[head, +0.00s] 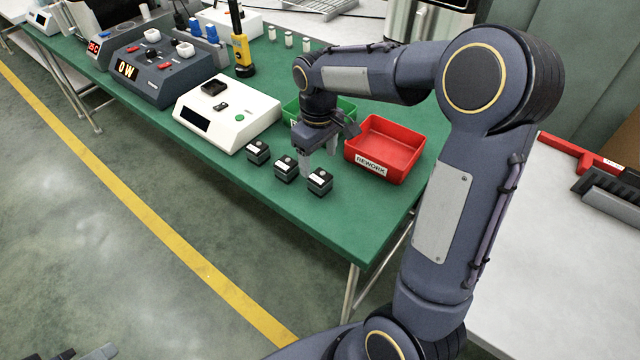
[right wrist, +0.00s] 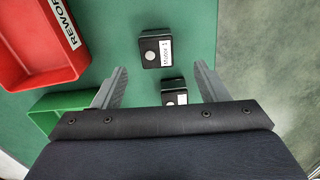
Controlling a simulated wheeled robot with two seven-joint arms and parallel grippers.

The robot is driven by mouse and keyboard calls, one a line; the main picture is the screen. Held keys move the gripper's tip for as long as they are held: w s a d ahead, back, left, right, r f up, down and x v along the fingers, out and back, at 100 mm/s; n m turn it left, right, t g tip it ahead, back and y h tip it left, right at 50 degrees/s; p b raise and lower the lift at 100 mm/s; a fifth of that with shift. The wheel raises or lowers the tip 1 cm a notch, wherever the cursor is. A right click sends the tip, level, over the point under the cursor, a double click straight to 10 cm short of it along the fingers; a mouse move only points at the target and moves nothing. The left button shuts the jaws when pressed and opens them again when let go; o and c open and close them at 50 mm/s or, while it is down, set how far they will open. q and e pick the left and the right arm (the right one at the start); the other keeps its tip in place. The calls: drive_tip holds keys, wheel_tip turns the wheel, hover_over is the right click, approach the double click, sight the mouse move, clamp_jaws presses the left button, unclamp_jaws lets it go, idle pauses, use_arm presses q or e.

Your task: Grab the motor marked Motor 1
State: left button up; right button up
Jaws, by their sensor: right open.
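Three small black motors with white labels stand in a row near the front edge of the green table: a left one (head: 258,153), a middle one (head: 286,170) and a right one (head: 320,182). In the right wrist view, a motor (right wrist: 155,48) has a label that appears to read "Motor 1"; it lies beyond the fingertips. Another motor (right wrist: 174,91) shows between the fingers, partly hidden by the gripper body. My right gripper (head: 318,165) is open and empty, pointing down just behind the row; its fingers also show in the wrist view (right wrist: 161,78). A dark grey part at the bottom left edge seems to be my left gripper (head: 88,353), mostly cut off.
A red bin (head: 372,165) marked REWORK stands right of the gripper, and a green bin (head: 345,105) is partly hidden behind it. A white tester (head: 245,128) and a dark console (head: 165,75) stand to the left. The table front right of the motors is clear.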

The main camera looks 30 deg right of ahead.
sight(320, 176)
drive_tip(key=f, duration=0.7)
drive_tip(key=shift+d+f, duration=0.2)
drive_tip(key=shift+f, duration=0.05)
drive_tip(key=c, duration=1.3)
drive_tip(key=shift+r, duration=0.2)
